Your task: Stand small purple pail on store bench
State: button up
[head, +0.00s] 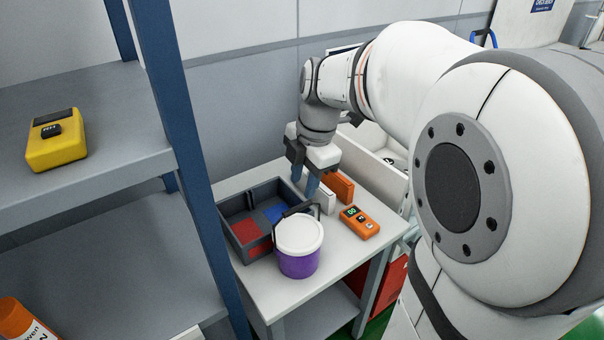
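The small purple pail (299,263) with a white lid stands upright near the front of a small grey-white bench (353,254). Its dark handle is raised at the back of the lid. My gripper (306,190) points down just behind the pail, over the tray's right end. Its two blue fingers look apart with nothing clear between them. The fingertips are close to the handle in the picture, but I cannot tell whether they touch it. I cannot tell if this bench is the store bench.
A grey divided tray (234,209) with red and blue pieces is left of the pail. An orange meter (360,222) and an orange block (339,187) lie right. A blue-posted shelf (100,125) holds a yellow device (56,146) and stands close on the left.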

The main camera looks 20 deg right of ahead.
jog(key=s+a+f+m+t+h, duration=0.1)
jog(key=s+f+m, duration=0.3)
jog(key=s+m, duration=0.9)
jog(key=shift+s+f+m+t+h, duration=0.15)
jog(key=shift+s+m+t+h, duration=0.2)
jog(key=shift+m, duration=3.95)
